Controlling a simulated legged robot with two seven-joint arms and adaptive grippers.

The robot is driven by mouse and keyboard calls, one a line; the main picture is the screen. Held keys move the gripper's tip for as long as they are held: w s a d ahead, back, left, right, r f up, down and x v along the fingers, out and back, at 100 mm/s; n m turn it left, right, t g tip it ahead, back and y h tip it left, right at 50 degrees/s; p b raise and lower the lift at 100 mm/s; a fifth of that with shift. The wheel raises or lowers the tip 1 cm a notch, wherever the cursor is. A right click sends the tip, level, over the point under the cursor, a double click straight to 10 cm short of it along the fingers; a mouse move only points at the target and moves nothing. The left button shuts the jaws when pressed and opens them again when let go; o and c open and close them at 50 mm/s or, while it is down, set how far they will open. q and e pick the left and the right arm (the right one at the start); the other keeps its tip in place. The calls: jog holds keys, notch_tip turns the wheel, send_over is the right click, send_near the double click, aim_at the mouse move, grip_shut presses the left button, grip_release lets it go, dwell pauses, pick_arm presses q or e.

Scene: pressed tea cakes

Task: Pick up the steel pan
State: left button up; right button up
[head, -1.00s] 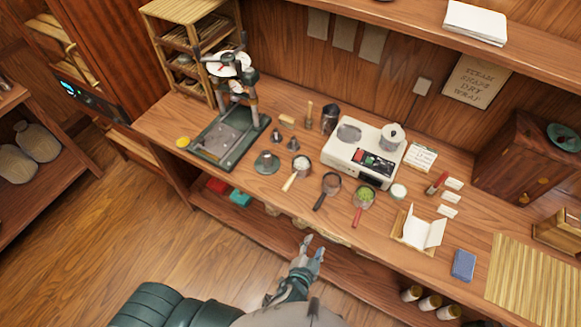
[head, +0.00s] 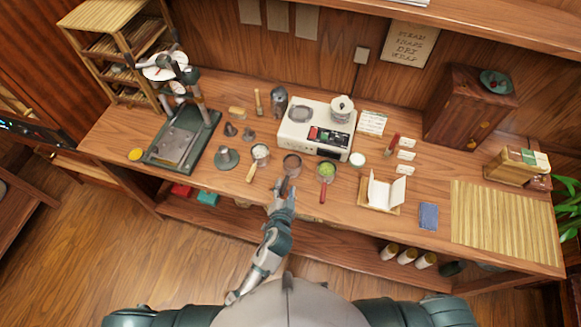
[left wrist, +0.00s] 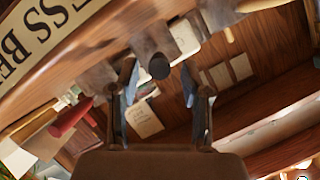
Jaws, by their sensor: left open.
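Three small pans lie in a row near the front edge of the counter. The middle one, a steel pan (head: 292,160) with a dark handle, looks empty. My left gripper (head: 284,188) is at its handle, at the counter's front edge. In the left wrist view the open left gripper (left wrist: 158,88) has the dark round handle end (left wrist: 159,67) between its fingers, slightly beyond them; contact is not clear. The pan's grey body shows behind the handle. My right gripper is out of view.
A pan with a pale handle (head: 260,152) is close on the left, and a red-handled pan (head: 327,170) with green contents is close on the right. A white scale-like device (head: 318,128) stands behind. A paper-lined tray (head: 381,192) is farther right.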

aim_at(286, 180)
pick_arm(q)
jog(key=x, duration=0.5)
jog(key=shift+s+d, duration=0.1)
jog(key=shift+d, duration=0.15)
jog(key=shift+s+a, duration=0.1)
jog(key=shift+a, duration=0.05)
jog(key=shift+c, duration=0.7)
jog(key=shift+a, duration=0.15)
grip_shut()
jog(key=shift+r, duration=0.15)
